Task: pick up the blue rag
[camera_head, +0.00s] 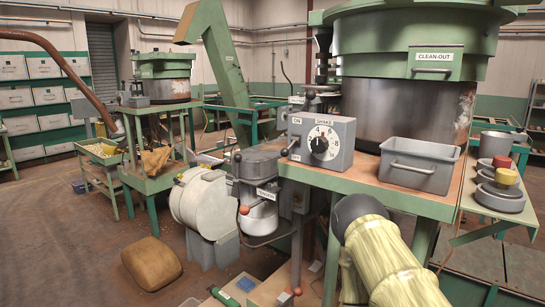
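I cannot make out a blue rag for certain. A small bluish patch (246,284) shows low in the picture, on or in a tan wooden surface by the floor, left of the machine's post. It is too small to tell whether it is cloth. A yellowish, ribbed, sleeve-like form with a dark rounded end rises at the lower right and looks like part of my arm. My gripper is not in view.
A green-framed table (350,180) carries a control box (320,143), a grey bin (418,165) and a large green hopper (412,60). A brown sack (152,263) lies on the floor, near a cream drum (203,203).

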